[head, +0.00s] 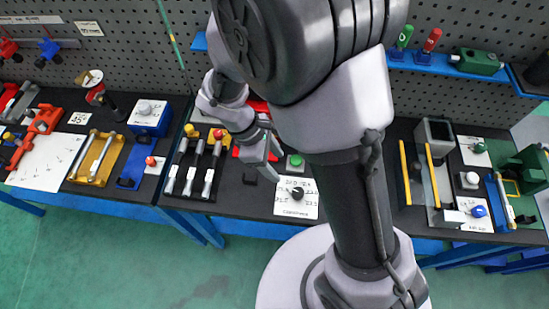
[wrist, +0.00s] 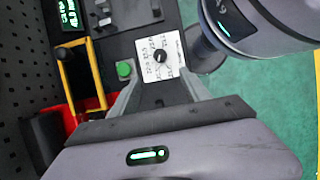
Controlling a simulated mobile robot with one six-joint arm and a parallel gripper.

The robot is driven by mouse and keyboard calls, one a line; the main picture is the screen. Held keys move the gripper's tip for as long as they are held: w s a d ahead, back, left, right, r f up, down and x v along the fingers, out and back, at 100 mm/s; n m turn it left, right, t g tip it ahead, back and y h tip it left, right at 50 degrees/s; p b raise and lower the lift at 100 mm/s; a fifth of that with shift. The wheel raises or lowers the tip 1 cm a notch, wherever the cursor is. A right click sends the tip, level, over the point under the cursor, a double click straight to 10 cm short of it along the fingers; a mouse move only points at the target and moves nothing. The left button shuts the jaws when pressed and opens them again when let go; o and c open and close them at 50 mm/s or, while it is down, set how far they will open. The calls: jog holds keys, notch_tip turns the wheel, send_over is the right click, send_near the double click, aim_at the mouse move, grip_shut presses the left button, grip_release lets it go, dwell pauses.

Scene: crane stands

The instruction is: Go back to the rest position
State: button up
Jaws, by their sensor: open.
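My gripper (head: 266,165) hangs over the middle table in the head view, beside the green button and the white dial plate. In the wrist view my gripper (wrist: 158,88) has its two grey fingers apart with nothing held between them. A white plate with a black knob (head: 297,194) lies beyond the fingertips; it also shows in the wrist view (wrist: 160,57). A green button (head: 295,161) sits just beside it. My arm hides part of the table behind it.
Black tables with blue frames carry a row of levers (head: 195,165), a yellow-handled fixture (head: 97,158), a glass-like panel with yellow bars (head: 428,175) and a green vise (head: 528,170). A pegboard wall (head: 130,60) stands behind. The green floor (head: 90,265) in front is clear.

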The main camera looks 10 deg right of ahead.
dwell(0.3)
jog(key=s+d+r+m+t+y+b, duration=0.3)
jog(key=s+r+m+t+y+b, duration=0.3)
jog(key=m+b, duration=0.7)
jog(key=shift+s+r+m+t, duration=0.6)
jog(key=shift+s+r+m, duration=0.7)
jog(key=shift+m, duration=1.6)
jog(key=shift+s+f, duration=0.2)
